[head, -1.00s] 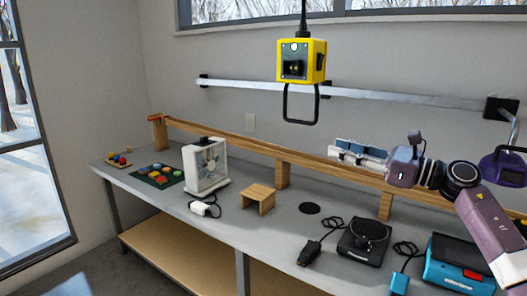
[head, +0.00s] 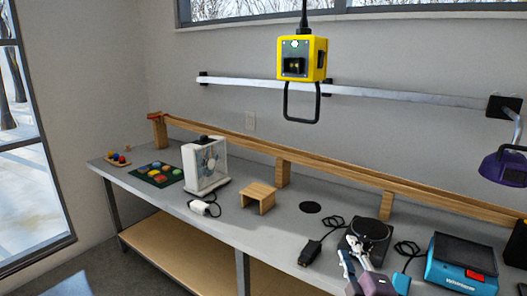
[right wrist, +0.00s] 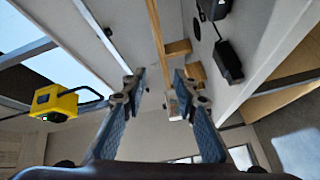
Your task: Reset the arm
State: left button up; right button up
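My right gripper (head: 350,256) is low in the head view, in front of the black turntable-like device and partly covering it. It points up and to the left in the picture. In the right wrist view the two blue-grey fingers of the right gripper (right wrist: 156,88) stand apart with nothing between them, so it is open and empty. My left gripper is in neither view.
A grey workbench (head: 232,222) runs along the wall. On it are a black device (head: 372,230), a blue box (head: 462,262), a wooden stand (head: 259,195) and a white-framed unit (head: 206,165). A yellow box (head: 302,58) hangs above.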

jog(key=s+f+m+g+h, duration=0.2)
jog(key=s+f+m+g, duration=0.65)
jog(key=s+f, duration=1)
jog(key=s+a+f+m+g+y, duration=0.1)
jog(key=s+f+m+g, duration=0.15)
jog(key=s, duration=0.75)
jog(key=s+a+f+m+g+y, duration=0.1)
jog(key=s+f+m+g, duration=0.15)
jog(key=s, duration=0.75)
notch_tip(320, 180, down, 24)
jog(key=n+g, duration=0.1)
jog(key=g, duration=0.1)
jog(key=s+d+f+g, duration=0.1)
jog(key=s+d+f, duration=0.2)
jog(key=s+f, duration=1.5)
jog(key=shift+s, duration=0.3)
